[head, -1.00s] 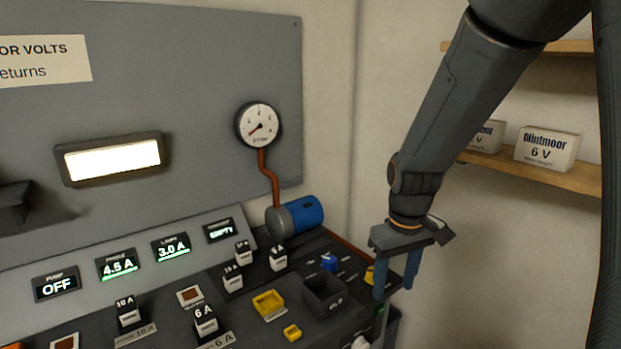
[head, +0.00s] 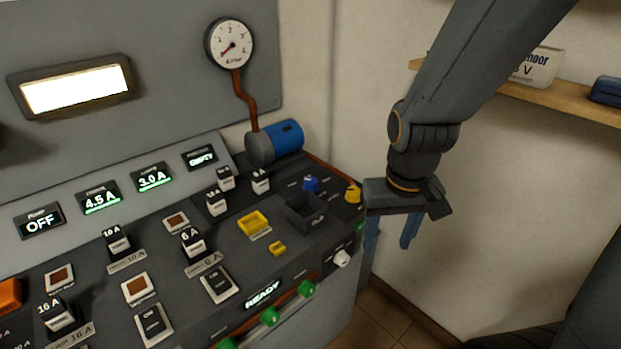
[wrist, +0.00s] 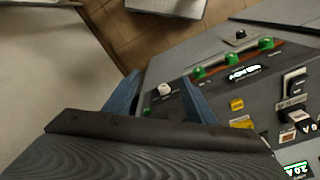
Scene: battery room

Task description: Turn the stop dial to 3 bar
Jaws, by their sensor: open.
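No label naming the stop dial is readable. A white knob (head: 341,257) sits on the console's front face near its right end. A blue knob (head: 310,183) and a yellow knob (head: 353,192) sit on the top at the right. I cannot tell for certain which is the stop dial. My gripper (head: 389,243) is open and empty, its blue fingers pointing down beside the console's right end. In the wrist view the white knob (wrist: 165,89) appears between the fingers (wrist: 160,82), apart from them. The round gauge (head: 230,44) has its needle at the low end.
Several green knobs (head: 307,288) line the console's front by a READY display (head: 263,295). A wooden shelf (head: 560,95) with boxes is on the right wall. Floor (head: 372,318) is free right of the console.

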